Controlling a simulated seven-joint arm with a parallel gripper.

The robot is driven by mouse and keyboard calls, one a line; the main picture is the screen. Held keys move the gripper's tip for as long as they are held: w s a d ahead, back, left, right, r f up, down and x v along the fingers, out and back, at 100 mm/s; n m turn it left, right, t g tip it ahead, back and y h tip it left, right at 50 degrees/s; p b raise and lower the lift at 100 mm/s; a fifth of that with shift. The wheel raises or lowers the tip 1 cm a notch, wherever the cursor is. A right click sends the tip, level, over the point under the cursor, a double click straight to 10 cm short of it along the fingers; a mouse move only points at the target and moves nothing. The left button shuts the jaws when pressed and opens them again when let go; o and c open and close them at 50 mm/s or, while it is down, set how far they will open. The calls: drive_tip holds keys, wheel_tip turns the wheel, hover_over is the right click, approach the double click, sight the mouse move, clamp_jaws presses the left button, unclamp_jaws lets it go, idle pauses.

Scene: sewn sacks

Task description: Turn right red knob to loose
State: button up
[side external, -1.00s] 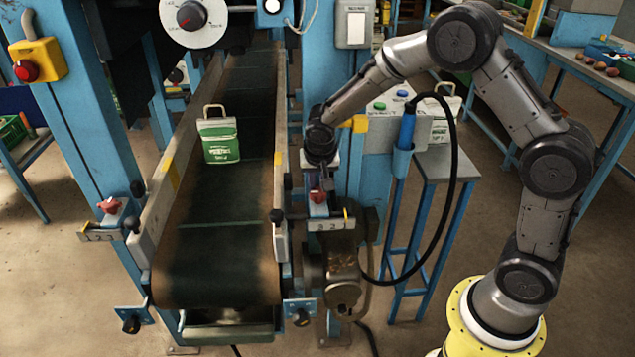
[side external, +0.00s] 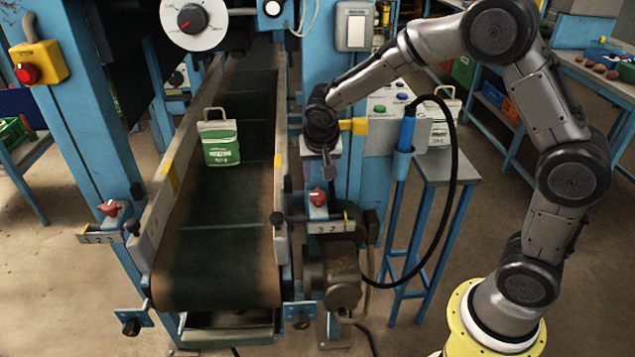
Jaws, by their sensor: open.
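The right red knob (side external: 317,197) sits on a bracket at the right side of the conveyor's near end, above a small number plate (side external: 333,227) on which 3 and 2 can be read. My gripper (side external: 329,172) points down just above and slightly right of this knob. It is open and apart from the knob, with nothing seen between its fingers. The left red knob (side external: 109,208) sits on a matching bracket across the belt, by a plate marked 1 2 3 (side external: 101,238). Fine markings beside the right knob are too small to read.
A green and white sack (side external: 220,140) stands on the conveyor belt (side external: 225,200). A blue post rises behind my gripper. A motor (side external: 342,275) is below the right knob. A black cable (side external: 455,190) loops beside a small table (side external: 450,165) on the right.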

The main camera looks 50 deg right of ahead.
drive_tip(key=v, duration=0.8)
drive_tip(key=shift+r, duration=0.15)
drive_tip(key=s+d+r+t+y, duration=0.1)
drive_tip(key=s+d+r+t, duration=0.1)
drive_tip(key=s+r, duration=0.85)
drive_tip(key=s+a+f+n+y, duration=0.1)
drive_tip(key=s+f+n, duration=0.2)
drive_tip(key=s, duration=0.4)
drive_tip(key=s+a+f+n+y, duration=0.1)
drive_tip(key=s+f+n, duration=0.1)
drive_tip(key=s+n, duration=0.3)
drive_tip(key=s, duration=0.3)
drive_tip(key=shift+a+f+n, duration=0.4)
